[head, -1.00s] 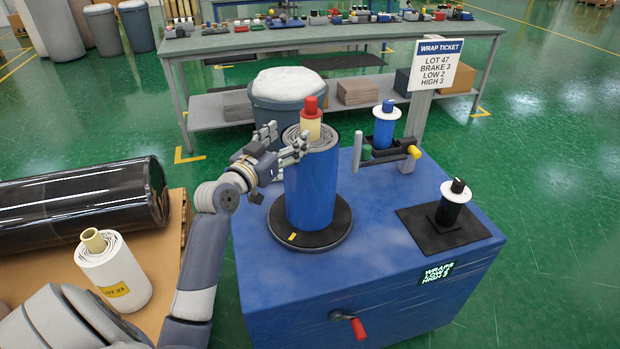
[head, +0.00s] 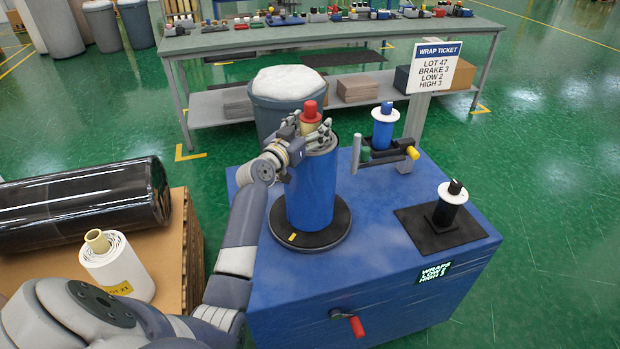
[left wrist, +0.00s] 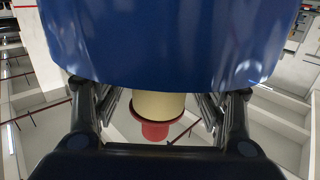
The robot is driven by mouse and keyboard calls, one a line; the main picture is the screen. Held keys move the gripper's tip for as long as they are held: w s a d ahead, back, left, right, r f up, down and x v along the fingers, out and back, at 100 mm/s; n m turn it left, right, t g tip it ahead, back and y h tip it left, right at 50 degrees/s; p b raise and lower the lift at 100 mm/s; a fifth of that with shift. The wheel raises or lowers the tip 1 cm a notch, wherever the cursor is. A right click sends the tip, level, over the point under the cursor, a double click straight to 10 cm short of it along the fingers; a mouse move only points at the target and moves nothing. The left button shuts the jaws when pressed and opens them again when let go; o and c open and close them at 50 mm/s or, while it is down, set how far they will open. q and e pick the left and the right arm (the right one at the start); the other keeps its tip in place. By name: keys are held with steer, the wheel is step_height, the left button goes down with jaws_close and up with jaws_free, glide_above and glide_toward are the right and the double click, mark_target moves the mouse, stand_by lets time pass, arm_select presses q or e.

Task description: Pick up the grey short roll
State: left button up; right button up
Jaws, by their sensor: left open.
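A roll (head: 312,190) stands upright on the black turntable (head: 338,226); its side is blue and its coiled top is grey in the head view. A cream core (head: 310,119) with a red cap (head: 311,107) stands up from its top. My left gripper (head: 314,133) is at the roll's top by this core, its fingers open. In the left wrist view the blue roll (left wrist: 170,40) fills the top, and the cream core (left wrist: 158,104) and red cap (left wrist: 155,130) show between the spread fingers (left wrist: 158,112). I cannot tell if the fingers touch the core. My right gripper is not in view.
The turntable sits on a blue machine (head: 300,272) with a red-handled crank (head: 355,325).

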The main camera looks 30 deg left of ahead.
arm_select(q)
jaws_close()
stand_by(0.5)
steer(key=shift+r, duration=0.25)
